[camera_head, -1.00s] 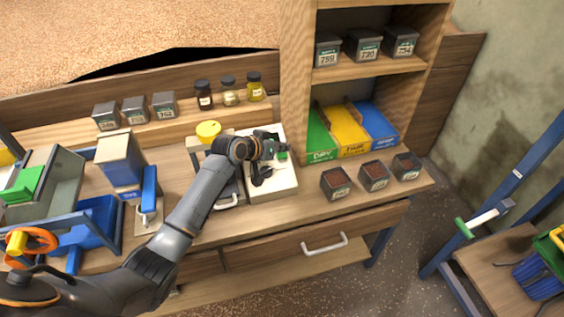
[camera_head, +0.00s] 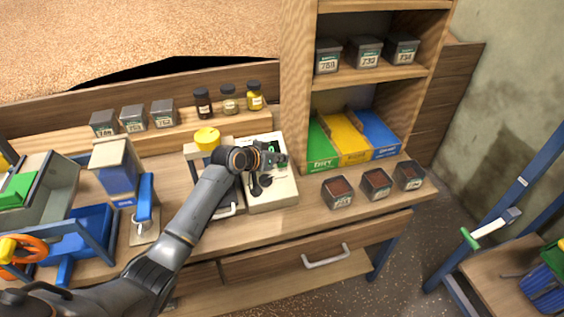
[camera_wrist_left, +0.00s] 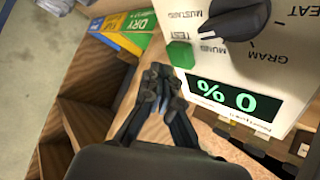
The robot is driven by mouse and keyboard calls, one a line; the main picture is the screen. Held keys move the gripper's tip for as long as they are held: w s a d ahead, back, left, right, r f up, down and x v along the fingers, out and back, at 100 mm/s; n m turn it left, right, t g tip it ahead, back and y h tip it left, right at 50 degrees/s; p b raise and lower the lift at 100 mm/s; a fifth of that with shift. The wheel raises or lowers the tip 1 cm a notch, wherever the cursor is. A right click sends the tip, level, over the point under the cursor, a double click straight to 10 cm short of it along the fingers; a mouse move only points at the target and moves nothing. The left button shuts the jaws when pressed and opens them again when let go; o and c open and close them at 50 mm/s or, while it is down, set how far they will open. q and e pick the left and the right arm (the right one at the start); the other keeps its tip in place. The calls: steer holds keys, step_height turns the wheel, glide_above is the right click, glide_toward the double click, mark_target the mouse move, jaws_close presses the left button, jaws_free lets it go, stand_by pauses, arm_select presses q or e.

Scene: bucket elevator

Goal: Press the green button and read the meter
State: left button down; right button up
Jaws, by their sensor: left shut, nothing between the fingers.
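The white meter (camera_head: 284,190) stands on the bench, partly hidden by my left arm in the head view. In the left wrist view it appears upside down, with a green button (camera_wrist_left: 181,54) marked TEST, a lit display (camera_wrist_left: 235,97) reading 0 % and a black selector knob (camera_wrist_left: 232,18). My left gripper (camera_wrist_left: 161,78) is shut and empty, its fingertips beside the meter's edge near the button, apart from it in the picture. In the head view this gripper (camera_head: 280,160) is over the meter's upper part. My right gripper is not in view.
Green, yellow and blue trays (camera_head: 345,140) stand behind the meter to the right. Several dark sample boxes (camera_head: 376,184) sit right of it, and a yellow-topped device (camera_head: 207,139) stands left. Small jars (camera_head: 228,98) line the back ledge.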

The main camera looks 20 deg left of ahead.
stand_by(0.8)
arm_select(q)
steer(key=shift+f, duration=0.1)
steer(key=shift+w+a+f+b, duration=0.1)
steer(key=shift+w+f+b, duration=0.05)
steer(key=shift+f+b, duration=0.15)
steer(key=shift+w+a+f+b, duration=0.15)
steer(key=shift+f+b, duration=0.35)
stand_by(0.6)
stand_by(0.4)
steer(key=shift+s+d+r+p, duration=0.2)
steer(key=shift+r+p, duration=0.25)
steer(key=shift+p, duration=0.2)
steer(key=shift+s+d+r+p, duration=0.15)
steer(key=shift+r+p, duration=0.25)
steer(key=shift+p, duration=0.2)
steer(key=shift+a, duration=0.1)
steer(key=r+p, duration=0.1)
steer(key=p, duration=0.1)
steer(key=s+d+r+p, duration=0.1)
steer(key=r+p, duration=0.2)
steer(key=p, duration=0.1)
steer(key=shift+s+d+r, duration=0.15)
steer(key=shift+s+r, duration=0.1)
steer(key=shift+s, duration=0.15)
